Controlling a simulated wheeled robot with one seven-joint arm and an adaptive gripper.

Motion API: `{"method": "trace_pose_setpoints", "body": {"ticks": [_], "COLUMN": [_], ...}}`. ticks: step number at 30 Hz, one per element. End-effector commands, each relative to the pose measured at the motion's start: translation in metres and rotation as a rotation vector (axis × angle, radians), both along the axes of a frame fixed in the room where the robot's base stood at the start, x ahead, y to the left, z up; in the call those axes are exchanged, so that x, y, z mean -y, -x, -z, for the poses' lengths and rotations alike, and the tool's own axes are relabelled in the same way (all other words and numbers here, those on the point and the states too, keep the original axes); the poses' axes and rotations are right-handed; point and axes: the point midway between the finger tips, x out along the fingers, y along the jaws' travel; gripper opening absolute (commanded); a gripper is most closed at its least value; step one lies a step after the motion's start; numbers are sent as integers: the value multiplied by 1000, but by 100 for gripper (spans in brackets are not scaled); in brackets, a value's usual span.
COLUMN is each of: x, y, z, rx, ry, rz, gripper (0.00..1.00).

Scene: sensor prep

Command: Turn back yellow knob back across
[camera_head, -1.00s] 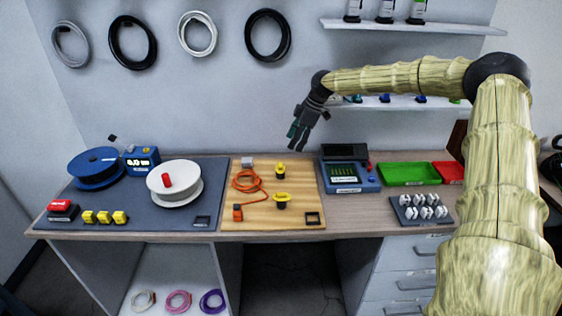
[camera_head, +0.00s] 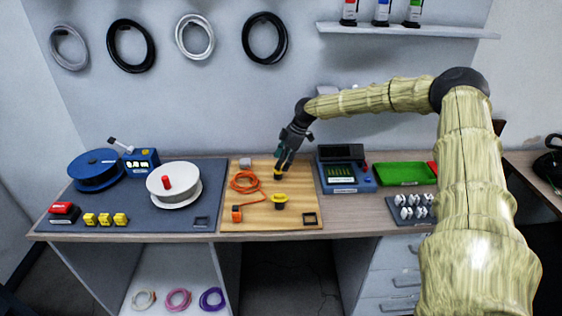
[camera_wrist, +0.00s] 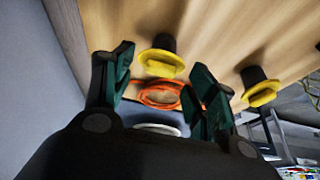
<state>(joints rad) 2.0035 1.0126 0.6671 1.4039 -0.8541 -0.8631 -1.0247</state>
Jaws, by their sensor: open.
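The back yellow knob (camera_head: 278,175) stands on the wooden board (camera_head: 247,212), partly hidden by my gripper (camera_head: 284,163) just above it. In the wrist view this knob (camera_wrist: 160,62), yellow with a dark round part, shows between the two green-tipped fingers of my gripper (camera_wrist: 163,75). The fingers are spread and hold nothing. I cannot tell how near they are to the knob. The front yellow knob (camera_head: 280,199) stands nearer the board's front edge and also shows at the right of the wrist view (camera_wrist: 262,92).
An orange cable (camera_head: 246,182) lies coiled left of the knobs, with an orange block (camera_head: 237,214) at its end. A grey-blue instrument (camera_head: 347,175) stands close on the right. A white spool (camera_head: 174,186) stands left. A small dark square frame (camera_head: 310,219) lies at front right.

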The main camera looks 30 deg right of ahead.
Motion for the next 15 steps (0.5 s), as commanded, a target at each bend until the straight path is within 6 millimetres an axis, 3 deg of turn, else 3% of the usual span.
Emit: {"method": "trace_pose_setpoints", "body": {"ticks": [15], "x": [-4], "y": [-3], "z": [14], "rx": [0], "ry": [-1], "rz": [1], "gripper": [57]}}
